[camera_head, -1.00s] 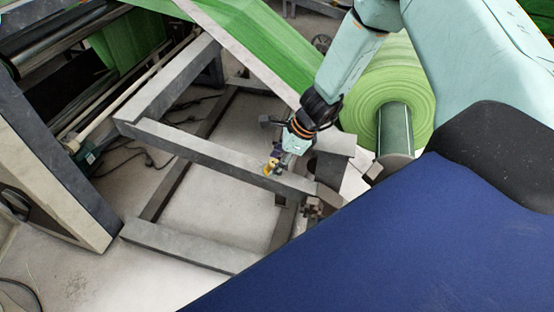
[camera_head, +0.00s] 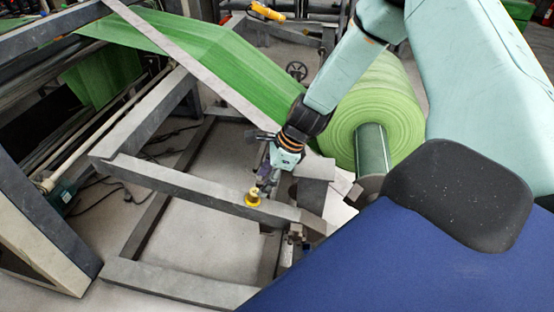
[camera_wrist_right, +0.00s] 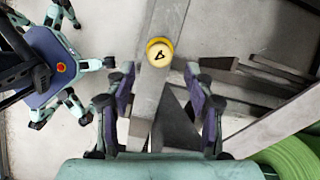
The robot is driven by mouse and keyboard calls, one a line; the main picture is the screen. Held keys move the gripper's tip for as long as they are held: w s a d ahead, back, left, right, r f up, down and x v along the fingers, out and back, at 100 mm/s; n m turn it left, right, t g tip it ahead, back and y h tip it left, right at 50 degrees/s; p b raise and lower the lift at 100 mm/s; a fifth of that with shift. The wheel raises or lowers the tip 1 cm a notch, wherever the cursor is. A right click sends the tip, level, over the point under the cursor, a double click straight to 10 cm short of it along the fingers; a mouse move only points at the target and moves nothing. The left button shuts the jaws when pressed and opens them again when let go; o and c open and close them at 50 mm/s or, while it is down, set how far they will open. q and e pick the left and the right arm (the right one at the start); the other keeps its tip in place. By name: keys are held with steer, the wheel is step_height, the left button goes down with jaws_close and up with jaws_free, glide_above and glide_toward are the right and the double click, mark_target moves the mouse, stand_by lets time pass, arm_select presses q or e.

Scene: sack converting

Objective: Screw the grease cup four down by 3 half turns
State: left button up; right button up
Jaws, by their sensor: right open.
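The grease cup four (camera_head: 253,198) is a small yellow cup on the top of a grey frame beam. In the right wrist view its round top (camera_wrist_right: 159,52) shows a dark 4 on a pale disc with a yellow rim. My right gripper (camera_head: 264,182) is just beside and above the cup in the head view. In the right wrist view its fingers (camera_wrist_right: 160,88) are spread wide with nothing between them. The cup lies beyond the fingertips, near the middle line between them. My left gripper is in neither view.
The grey beam (camera_head: 180,182) belongs to an open floor frame. A green roll (camera_head: 378,105) on a shaft stands right of my right forearm. A green web (camera_head: 215,50) runs behind, beside a slanting pale bar (camera_head: 190,75). Bare floor shows between the beams.

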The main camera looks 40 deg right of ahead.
steer(key=v, duration=0.7)
stand_by(0.7)
steer(key=shift+r, duration=0.1)
stand_by(0.5)
steer(key=w+a+r+n+t, duration=0.1)
steer(key=w+a+n+t, duration=0.25)
steer(key=n, duration=0.55)
steer(key=s+a+f+n+g+h, duration=0.1)
steer(key=s+a+f+n, duration=0.45)
steer(key=n, duration=0.25)
steer(key=s+a+f+n+g+h, duration=0.1)
steer(key=s+f, duration=0.3)
steer(key=s, duration=0.4)
steer(key=s+a+f+n+g+h+b, duration=0.1)
steer(key=s+f+n+g, duration=0.2)
steer(key=s, duration=0.6)
steer(key=s+a+f+n+g, duration=0.1)
steer(key=s+f+n+g, duration=0.1)
steer(key=s+f, duration=0.5)
steer(key=shift+s+a+n+h+b, duration=0.2)
steer(key=shift+s+n+h+b, duration=0.2)
steer(key=shift+s+n, duration=0.5)
steer(key=shift+w, duration=0.1)
